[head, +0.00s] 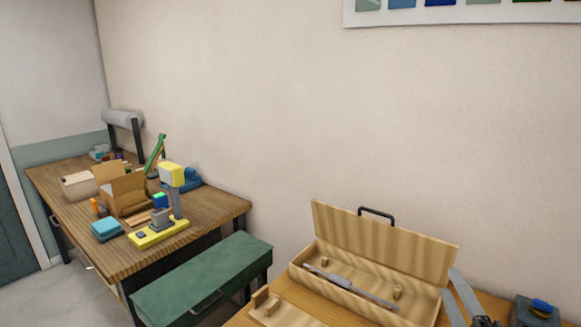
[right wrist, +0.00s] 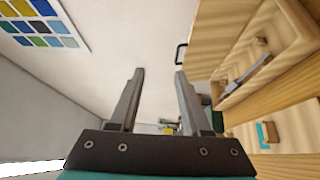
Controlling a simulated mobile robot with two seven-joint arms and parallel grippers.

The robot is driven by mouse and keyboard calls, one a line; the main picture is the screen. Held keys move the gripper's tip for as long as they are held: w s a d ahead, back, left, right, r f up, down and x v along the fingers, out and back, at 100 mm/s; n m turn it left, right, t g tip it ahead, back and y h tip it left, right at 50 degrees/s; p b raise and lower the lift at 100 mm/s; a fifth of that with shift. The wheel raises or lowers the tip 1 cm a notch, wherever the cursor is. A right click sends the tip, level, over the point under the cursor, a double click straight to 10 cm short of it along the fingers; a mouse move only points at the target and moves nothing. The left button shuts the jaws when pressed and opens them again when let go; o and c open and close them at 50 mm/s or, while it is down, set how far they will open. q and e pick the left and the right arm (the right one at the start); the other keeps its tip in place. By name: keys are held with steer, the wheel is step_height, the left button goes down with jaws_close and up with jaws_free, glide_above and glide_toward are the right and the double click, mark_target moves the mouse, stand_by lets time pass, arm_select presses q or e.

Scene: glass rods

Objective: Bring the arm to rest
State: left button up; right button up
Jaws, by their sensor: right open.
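My right gripper (head: 466,296) is at the lower right of the head view, beside the right end of an open wooden case (head: 452,252). In the right wrist view the right gripper (right wrist: 159,72) has its fingers spread with nothing between them. A grey rod (head: 345,284) lies inside the case, apart from the gripper; it also shows in the right wrist view (right wrist: 246,74). The case lid stands open with a dark handle on top. The left gripper is not in view.
A wooden holder (head: 275,312) stands left of the case on the wooden table. A dark box with a blue top (head: 538,310) is right of my gripper. A green chest (head: 205,282) and a cluttered workbench (head: 60,185) stand at left. A colour chart (right wrist: 42,22) hangs on the wall.

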steer(key=s+a+f+m+g, duration=0.3)
steer(key=s+f+m+g, duration=0.35)
steer(key=f, duration=0.25)
steer(key=s+a+f+m+g, duration=0.3)
steer(key=s+f+m+g, duration=0.25)
steer(key=s+f, duration=0.25)
steer(key=s+a+f+m+g+y, duration=0.25)
steer(key=s+a, duration=0.25)
steer(key=s, duration=0.3)
step_height(320, 180, down, 27)
steer(key=s+g+b, duration=0.2)
steer(key=b, duration=0.3)
arm_select(q)
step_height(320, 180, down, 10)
steer(key=b, duration=0.5)
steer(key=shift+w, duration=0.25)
arm_select(e)
steer(key=s+d+f+g, duration=0.1)
steer(key=s+d+f, duration=0.1)
steer(key=s+f, duration=1.3)
steer(key=shift+s+d+f, duration=0.2)
steer(key=shift+d+f, duration=0.05)
steer(key=shift+f, duration=1.9)
steer(key=shift+n+h, duration=0.25)
steer(key=shift+c, duration=0.3)
